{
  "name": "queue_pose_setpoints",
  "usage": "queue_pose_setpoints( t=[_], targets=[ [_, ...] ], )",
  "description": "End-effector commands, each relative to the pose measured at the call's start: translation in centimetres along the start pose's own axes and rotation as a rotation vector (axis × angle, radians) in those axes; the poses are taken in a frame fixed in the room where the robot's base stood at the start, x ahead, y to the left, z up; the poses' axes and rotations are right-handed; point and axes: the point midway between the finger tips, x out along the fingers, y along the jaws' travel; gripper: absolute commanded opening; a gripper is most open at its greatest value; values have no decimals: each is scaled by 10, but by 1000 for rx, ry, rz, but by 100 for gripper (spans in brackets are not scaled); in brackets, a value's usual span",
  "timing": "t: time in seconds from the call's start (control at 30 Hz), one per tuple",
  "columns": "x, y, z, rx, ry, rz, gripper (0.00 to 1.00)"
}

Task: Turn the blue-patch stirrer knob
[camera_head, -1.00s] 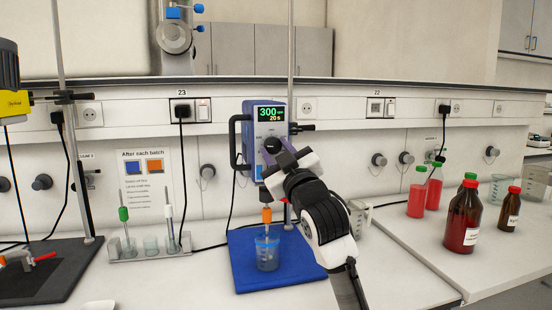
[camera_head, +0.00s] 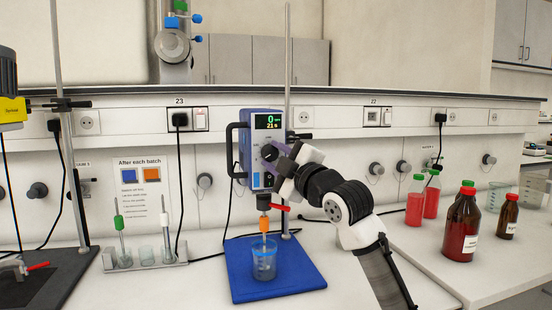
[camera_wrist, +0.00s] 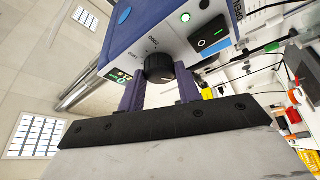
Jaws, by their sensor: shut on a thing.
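The stirrer (camera_head: 260,122) is a blue box with a grey front, on a stand in the middle of the head view. Its display (camera_head: 268,121) reads 0 above 21 s. Its black knob (camera_head: 269,153) sits below the display. My gripper (camera_head: 275,161) reaches in from the lower right and is shut on the knob. In the wrist view the knob (camera_wrist: 159,68) lies between the two purple fingers of my gripper (camera_wrist: 160,90), its pale mark facing right.
Below the stirrer, a beaker (camera_head: 264,262) with clear bluish liquid stands on a blue base plate (camera_head: 255,291). A rack (camera_head: 150,261) with electrodes is left. Red and brown bottles (camera_head: 462,226) stand right. A red-handled clamp (camera_head: 280,208) is beside the shaft.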

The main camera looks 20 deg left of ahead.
Motion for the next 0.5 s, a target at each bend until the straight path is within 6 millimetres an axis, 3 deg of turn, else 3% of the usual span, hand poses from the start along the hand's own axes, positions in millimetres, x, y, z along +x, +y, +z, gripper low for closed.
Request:
queue_pose_setpoints(
  t=[0.43,0.47,0.5],
  targets=[
    [0,0,0,-12,-1,-4,11],
    [0,0,0,-12,-1,-4,36],
    [0,0,0,-12,-1,-4,41]
  ],
)
